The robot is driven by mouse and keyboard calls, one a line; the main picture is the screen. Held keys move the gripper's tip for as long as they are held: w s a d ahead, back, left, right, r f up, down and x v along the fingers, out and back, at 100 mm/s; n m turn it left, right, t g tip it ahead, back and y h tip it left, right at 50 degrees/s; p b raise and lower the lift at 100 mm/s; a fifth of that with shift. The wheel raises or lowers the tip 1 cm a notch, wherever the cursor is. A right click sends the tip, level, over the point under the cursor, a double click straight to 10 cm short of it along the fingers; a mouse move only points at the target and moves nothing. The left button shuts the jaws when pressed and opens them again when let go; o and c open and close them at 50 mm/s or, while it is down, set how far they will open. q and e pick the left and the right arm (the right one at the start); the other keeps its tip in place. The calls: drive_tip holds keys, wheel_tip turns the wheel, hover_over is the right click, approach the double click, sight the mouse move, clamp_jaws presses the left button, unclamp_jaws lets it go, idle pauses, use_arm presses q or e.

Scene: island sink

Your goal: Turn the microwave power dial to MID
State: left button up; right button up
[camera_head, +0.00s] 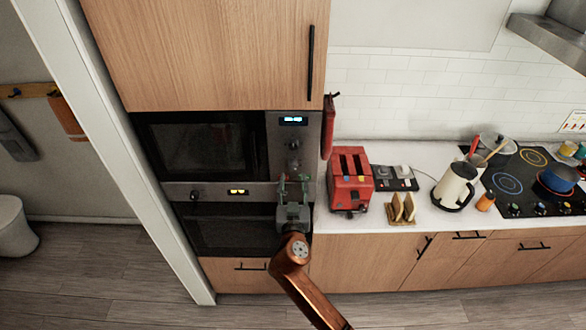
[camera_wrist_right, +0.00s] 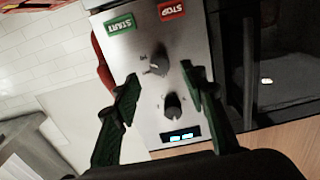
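The microwave (camera_head: 208,150) is built into the wall unit, its door shut. Its control panel (camera_head: 302,133) is right of the door, with a lit display (camera_head: 293,120). In the right wrist view the panel appears upside down. It shows one dial (camera_wrist_right: 173,106) near the display and another dial (camera_wrist_right: 157,66) nearer the START and STOP buttons. The small dial markings are unreadable, so I cannot tell which is power or its setting. My right gripper (camera_head: 293,182) is open before the panel. Its fingertips spread either side of the farther dial; contact is not visible. My left gripper is out of view.
A lower oven (camera_head: 225,228) with its own knob (camera_head: 195,195) sits beneath. A red toaster (camera_head: 349,180) stands on the counter to the right, close to my right gripper. A red item (camera_head: 328,128) hangs beside the panel. The floor in front is clear.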

sight(293, 168)
drive_tip(key=shift+w+p, duration=0.55)
drive_tip(key=shift+w, duration=2)
drive_tip(key=shift+c, duration=0.6)
clamp_jaws()
